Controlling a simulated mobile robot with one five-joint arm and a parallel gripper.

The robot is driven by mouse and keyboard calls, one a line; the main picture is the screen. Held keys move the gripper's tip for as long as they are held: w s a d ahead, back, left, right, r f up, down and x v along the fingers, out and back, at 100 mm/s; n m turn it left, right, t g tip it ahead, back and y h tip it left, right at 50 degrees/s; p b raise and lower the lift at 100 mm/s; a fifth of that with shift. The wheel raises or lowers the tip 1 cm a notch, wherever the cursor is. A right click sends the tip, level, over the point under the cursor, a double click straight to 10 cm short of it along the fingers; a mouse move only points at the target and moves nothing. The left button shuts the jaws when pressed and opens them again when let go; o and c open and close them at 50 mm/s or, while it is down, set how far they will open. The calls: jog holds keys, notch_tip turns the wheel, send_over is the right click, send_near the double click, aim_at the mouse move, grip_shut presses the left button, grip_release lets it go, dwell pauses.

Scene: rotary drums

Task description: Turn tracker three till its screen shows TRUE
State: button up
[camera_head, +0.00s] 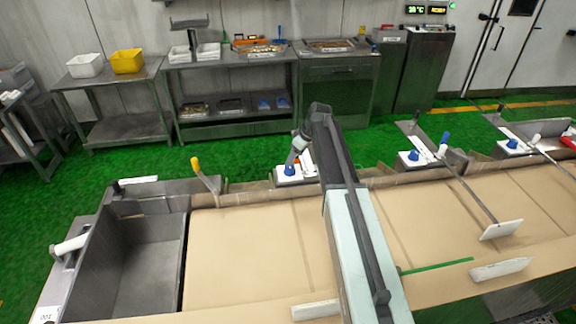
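My arm reaches away from me over the tan work surface. Its end bends down beyond the far edge, and my gripper (295,158) seems to be the small grey part there. It is too small and partly hidden to tell whether its fingers are open. Just below it is a blue knob (289,170) on a white base; contact cannot be told. Similar blue knobs on white bases stand to the right, one in the middle (413,155) and one farther right (512,144). I cannot tell which is tracker three, and no screen reading TRUE is visible.
A steel sink (143,260) is at the left of the tan surface (245,255). A yellow-tipped lever (196,165) and long white-ended rods (470,190) rise along it. Steel tables (230,60) and a lit display (415,9) are behind. Green floor lies between.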

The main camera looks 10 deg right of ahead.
aim_at(290, 169)
jog(key=b+x, duration=0.6)
jog(key=x, duration=0.1)
jog(key=shift+f+b, duration=0.35)
jog(key=shift+f, duration=0.05)
jog(key=shift+a+r, duration=0.1)
